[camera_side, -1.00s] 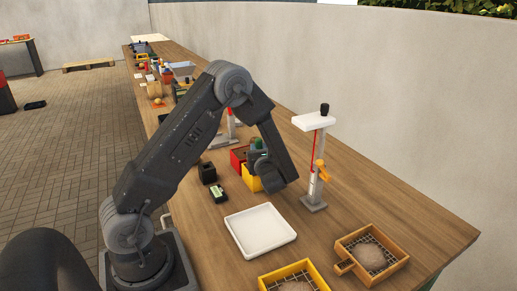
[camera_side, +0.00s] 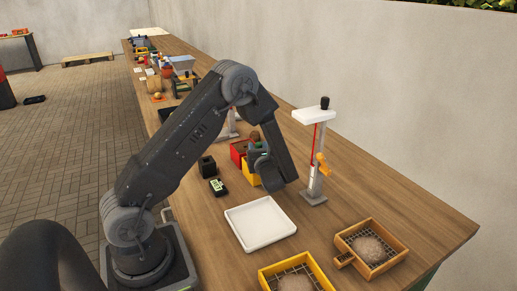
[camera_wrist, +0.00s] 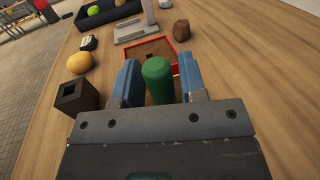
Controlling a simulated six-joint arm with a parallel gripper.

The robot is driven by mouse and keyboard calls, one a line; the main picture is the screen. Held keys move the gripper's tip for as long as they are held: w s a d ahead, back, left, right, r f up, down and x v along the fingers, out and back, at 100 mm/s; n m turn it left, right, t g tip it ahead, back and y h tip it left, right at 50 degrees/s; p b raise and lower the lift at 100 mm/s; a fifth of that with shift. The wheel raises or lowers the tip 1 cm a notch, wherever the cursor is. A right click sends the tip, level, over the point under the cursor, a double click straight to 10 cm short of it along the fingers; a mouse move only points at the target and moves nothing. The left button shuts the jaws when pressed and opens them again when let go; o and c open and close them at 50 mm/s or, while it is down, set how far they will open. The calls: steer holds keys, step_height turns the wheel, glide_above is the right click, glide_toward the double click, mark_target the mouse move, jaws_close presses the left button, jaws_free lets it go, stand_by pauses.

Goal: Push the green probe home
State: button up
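The green probe (camera_wrist: 158,80) shows in the wrist view as a rounded green handle between the two blue fingers of my gripper (camera_wrist: 159,76). The fingers lie close along both sides of it, shut on it; its lower end is hidden by the gripper body. In the side view my gripper (camera_side: 259,158) is low over the red and yellow boxes. A red-rimmed box (camera_wrist: 174,43) with a brown inside lies just beyond the fingertips. The probe's tip and any socket are hidden.
A black open block (camera_wrist: 75,95), a yellowish potato (camera_wrist: 80,62) and a brown potato (camera_wrist: 181,29) lie nearby. A white tray (camera_side: 236,226) lies in front. A white-topped stand (camera_side: 314,116) stands to the right. Two sieves (camera_side: 350,237) (camera_side: 268,285) hold potatoes.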

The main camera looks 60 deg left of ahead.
steer(key=shift+o, duration=1.2)
steer(key=shift+f, duration=0.1)
steer(key=shift+d, duration=0.1)
steer(key=v, duration=1.3)
steer(key=shift+d, duration=0.3)
steer(key=shift+s, duration=0.15)
